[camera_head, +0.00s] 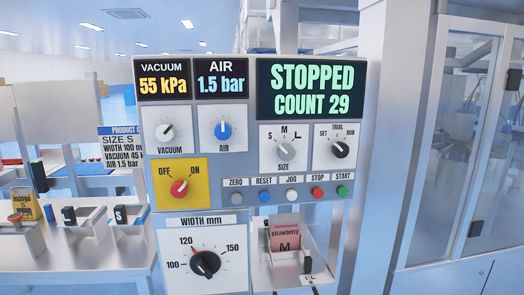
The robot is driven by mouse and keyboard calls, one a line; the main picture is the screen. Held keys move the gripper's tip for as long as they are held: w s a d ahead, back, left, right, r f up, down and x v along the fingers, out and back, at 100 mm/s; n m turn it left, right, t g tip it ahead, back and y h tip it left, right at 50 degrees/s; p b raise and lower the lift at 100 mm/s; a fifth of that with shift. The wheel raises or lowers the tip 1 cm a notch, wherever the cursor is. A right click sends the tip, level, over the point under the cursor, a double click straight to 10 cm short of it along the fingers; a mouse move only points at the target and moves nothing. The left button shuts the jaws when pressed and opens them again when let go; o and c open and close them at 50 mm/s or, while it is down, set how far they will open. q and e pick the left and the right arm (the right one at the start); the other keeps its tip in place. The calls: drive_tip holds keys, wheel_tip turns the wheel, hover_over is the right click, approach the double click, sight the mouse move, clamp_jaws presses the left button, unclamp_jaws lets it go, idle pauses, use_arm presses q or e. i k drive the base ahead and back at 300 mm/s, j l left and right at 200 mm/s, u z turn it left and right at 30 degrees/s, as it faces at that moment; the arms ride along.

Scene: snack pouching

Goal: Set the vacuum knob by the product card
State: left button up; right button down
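The vacuum knob (166,134) is a white dial on a white plate at the upper left of the control panel. Its exact pointer angle is too small to tell. The vacuum display (163,80) above it reads 55 kPa in yellow. The product card (121,150) hangs left of the panel and reads size S, width 100, vacuum 45 and air 1.5 bar. Its right edge is cut off by the panel. Neither of my grippers is in view, and nothing touches the vacuum knob.
The blue air knob (222,131) is close right of the vacuum knob; its display reads 1.5 bar. The red off/on switch (179,188) is just below. The status display (311,89) reads stopped, count 29. A side table (100,255) with holders stands left.

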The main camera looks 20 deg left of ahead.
sight(165, 132)
drive_tip(key=u, duration=1.35)
